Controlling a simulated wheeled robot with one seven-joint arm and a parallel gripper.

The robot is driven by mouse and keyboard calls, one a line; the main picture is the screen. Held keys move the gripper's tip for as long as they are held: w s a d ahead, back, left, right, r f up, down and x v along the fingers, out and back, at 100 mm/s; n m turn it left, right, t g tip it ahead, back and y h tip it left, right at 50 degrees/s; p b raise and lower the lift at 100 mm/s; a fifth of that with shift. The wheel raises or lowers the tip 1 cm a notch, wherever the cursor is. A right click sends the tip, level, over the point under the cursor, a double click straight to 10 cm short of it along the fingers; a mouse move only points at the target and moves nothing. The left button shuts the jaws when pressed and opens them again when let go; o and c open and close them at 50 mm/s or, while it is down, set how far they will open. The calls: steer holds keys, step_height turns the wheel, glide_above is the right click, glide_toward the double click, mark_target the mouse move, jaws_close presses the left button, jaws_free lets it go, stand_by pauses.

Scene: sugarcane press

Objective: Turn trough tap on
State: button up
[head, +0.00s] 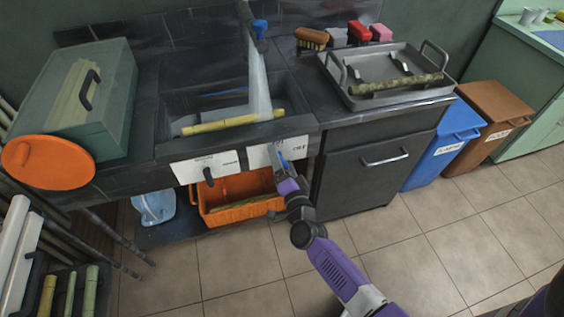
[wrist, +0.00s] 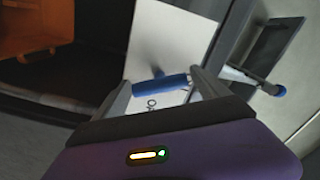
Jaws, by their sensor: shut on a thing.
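The dark trough (head: 176,104) is set in the counter. A white panel (head: 259,156) is on its front, at the right; its lettering is too small to read. My gripper (head: 283,165) is at this panel. In the wrist view, my gripper (wrist: 162,88) is shut on a blue handle (wrist: 160,84) lying across between its fingers. The white panel (wrist: 165,45) is behind it, with a dark shadow. The handle's mount is hidden.
Another white panel (head: 204,168) with a dark knob is at the left. An orange crate (head: 240,197) stands below. A cane piece (head: 232,122) lies across the trough. A metal tray (head: 388,75) is at the right. Floor in front is open.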

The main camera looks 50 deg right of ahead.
stand_by(0.4)
steer(key=o, duration=1.2)
steer(key=shift+o, duration=0.2)
steer(key=v, duration=0.8)
steer(key=shift+w, duration=0.1)
